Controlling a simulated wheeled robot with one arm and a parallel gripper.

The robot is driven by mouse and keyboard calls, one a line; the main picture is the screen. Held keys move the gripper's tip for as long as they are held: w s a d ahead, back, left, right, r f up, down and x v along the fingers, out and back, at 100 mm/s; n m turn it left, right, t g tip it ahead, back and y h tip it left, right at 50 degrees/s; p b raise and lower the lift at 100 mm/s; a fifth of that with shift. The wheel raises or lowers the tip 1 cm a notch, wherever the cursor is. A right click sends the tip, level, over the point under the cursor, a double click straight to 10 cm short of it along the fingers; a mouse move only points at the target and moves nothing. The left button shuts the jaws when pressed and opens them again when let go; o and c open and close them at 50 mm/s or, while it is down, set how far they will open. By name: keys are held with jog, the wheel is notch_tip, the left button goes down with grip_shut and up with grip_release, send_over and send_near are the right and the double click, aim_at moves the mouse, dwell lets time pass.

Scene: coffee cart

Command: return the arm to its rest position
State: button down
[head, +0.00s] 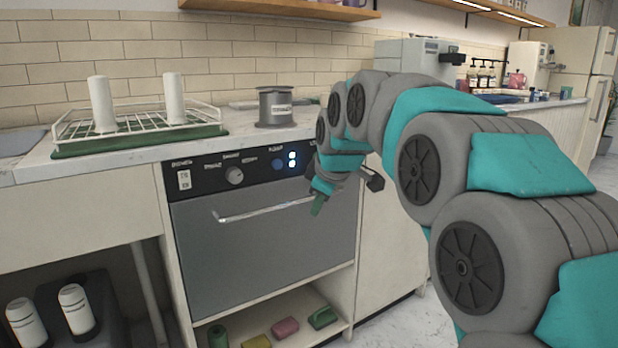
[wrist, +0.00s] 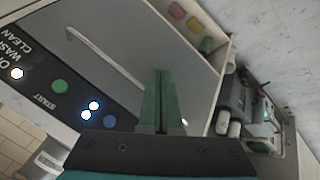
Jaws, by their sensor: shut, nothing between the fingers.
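My gripper (head: 318,204) is in front of the right part of the dishwasher (head: 265,240), just below its control panel, with its green fingers pointing down. It is shut and holds nothing. In the wrist view the two green fingers (wrist: 160,98) lie side by side over the dishwasher door (wrist: 120,50). My arm reaches in from the right and is bent. The dishwasher door is closed, and blue lights (head: 292,159) glow on its panel. They also show in the wrist view beside a green start button (wrist: 59,86).
A rack (head: 135,113) with two white cylinders stands on the counter (head: 60,172), left of a grey labelled canister (head: 275,107). Two white bottles (head: 75,308) stand at lower left. A grey machine (head: 415,58) stands behind my arm.

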jog(key=s+d+f+m+g+h+p, duration=0.1)
jog(key=s+d+f+m, duration=0.3)
jog(key=s, duration=1)
jog(key=s+d+f+m+g+p, duration=0.1)
jog(key=s+d+f+m+g, duration=0.3)
jog(key=s+f, duration=0.5)
jog(key=s+d+f+m+g+h+p, duration=0.1)
jog(key=s+d+f+m+g, duration=0.2)
jog(key=s, duration=1.6)
jog(key=d+f+m, duration=0.2)
jog(key=d+f, duration=0.1)
jog(key=shift+s+d+f+m+h, duration=0.15)
jog(key=shift+s+d+m+h, duration=0.1)
jog(key=shift+d+m+h, duration=0.1)
